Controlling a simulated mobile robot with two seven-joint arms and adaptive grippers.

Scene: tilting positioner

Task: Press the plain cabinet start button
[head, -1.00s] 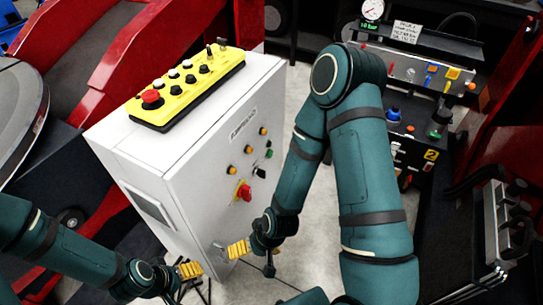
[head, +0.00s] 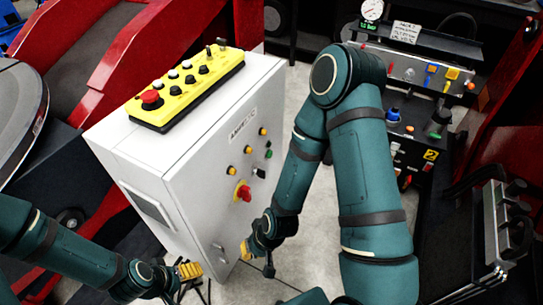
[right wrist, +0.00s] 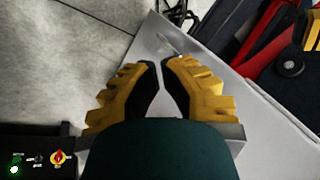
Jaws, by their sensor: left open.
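The white cabinet (head: 215,150) stands in the middle of the head view. Its front face has a small green button (head: 268,154), a black switch (head: 261,172), a red knob on a yellow plate (head: 243,192) and several yellow-ringed buttons (head: 248,150). No label beside the buttons is readable. My right gripper (head: 246,250) is low in front of this face, below the buttons and apart from them. In the right wrist view its yellow fingers (right wrist: 158,64) have their tips close together, with nothing between them. My left gripper (head: 190,270) is open and empty at the cabinet's lower left.
A yellow pendant box (head: 190,88) with several buttons lies on the cabinet top. A metal latch (head: 218,249) sits low on the front. Red machine frames (head: 110,80) stand behind at left. A panel with valves and a gauge (head: 372,10) is at right. Floor shows right of the cabinet.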

